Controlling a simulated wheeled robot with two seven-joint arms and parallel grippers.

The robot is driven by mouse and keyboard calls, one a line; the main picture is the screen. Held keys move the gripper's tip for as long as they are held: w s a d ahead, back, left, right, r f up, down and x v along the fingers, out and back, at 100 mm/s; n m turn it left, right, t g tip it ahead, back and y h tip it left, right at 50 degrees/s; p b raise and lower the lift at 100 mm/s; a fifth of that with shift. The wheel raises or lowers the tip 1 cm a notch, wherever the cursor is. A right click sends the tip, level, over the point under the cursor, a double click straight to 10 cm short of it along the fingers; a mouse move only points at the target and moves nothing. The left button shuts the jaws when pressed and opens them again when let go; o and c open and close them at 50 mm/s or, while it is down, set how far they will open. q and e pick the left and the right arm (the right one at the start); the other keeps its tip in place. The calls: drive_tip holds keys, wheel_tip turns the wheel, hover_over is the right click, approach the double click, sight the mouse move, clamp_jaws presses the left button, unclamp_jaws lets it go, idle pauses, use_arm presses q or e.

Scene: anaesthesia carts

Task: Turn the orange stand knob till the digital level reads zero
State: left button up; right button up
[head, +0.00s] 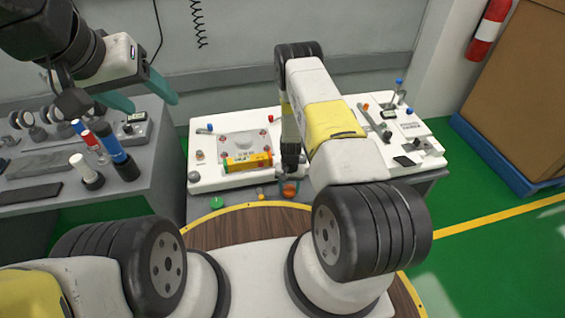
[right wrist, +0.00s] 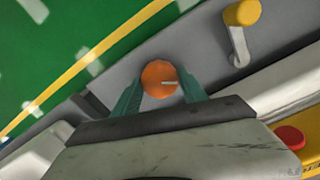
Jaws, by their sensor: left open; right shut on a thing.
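The orange knob (head: 290,190) is at the front edge of the white cart top (head: 225,182), low in the head view. My left gripper (head: 152,102) is open and empty, high above the left cart.
The left grey cart (head: 160,160) carries blue (head: 108,142), red and white upright items. A yellow-capped crank (right wrist: 240,14) is close to the knob. A round red piece (right wrist: 290,137) is at the lower right of the wrist view. A cardboard box (head: 525,90) stands at the right.

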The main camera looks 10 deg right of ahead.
sight(289, 189)
idle(0.4)
drive_tip(key=o, duration=1.4)
drive_tip(key=shift+r, duration=3.95)
